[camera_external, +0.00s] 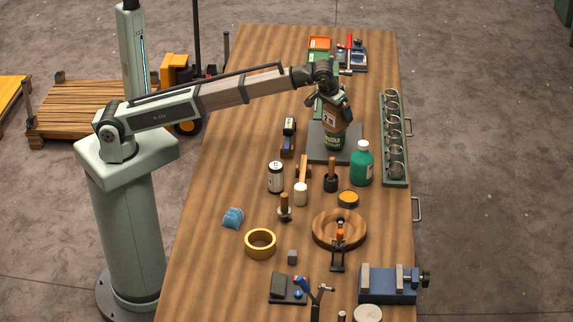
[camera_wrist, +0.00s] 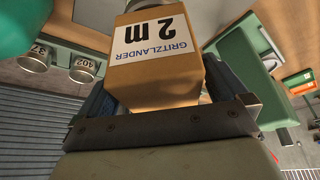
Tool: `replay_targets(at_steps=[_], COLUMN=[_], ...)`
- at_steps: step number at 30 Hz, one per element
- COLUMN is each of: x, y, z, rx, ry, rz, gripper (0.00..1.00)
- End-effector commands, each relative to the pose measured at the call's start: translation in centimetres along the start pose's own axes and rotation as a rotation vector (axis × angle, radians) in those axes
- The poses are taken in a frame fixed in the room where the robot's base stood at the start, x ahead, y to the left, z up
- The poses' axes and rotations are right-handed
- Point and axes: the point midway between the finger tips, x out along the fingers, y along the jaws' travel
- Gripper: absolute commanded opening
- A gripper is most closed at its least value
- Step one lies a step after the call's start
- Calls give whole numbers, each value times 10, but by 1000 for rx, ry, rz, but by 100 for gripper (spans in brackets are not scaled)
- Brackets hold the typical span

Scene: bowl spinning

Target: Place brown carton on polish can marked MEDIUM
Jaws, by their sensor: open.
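The can's label is too small to read surely. In the wrist view the carton (camera_wrist: 160,75) shows a white label reading GRITZLANDER 2 m and lies between my fingers. My gripper is open around or just above the carton.
A rack of metal cups (camera_external: 394,140) runs along the right edge. A dark tool (camera_external: 288,137) stands left. Colored bins (camera_external: 319,44) are behind.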

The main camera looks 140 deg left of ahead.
Motion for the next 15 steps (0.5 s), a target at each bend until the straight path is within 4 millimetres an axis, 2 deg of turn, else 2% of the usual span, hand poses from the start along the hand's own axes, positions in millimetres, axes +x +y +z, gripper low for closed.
replay_targets(at_steps=[7, 15], x=[-13, -60], y=[0, 1], z=[-2, -2], rx=[0, 0], ry=[2, 2], rz=[2, 2], gripper=[100, 100])
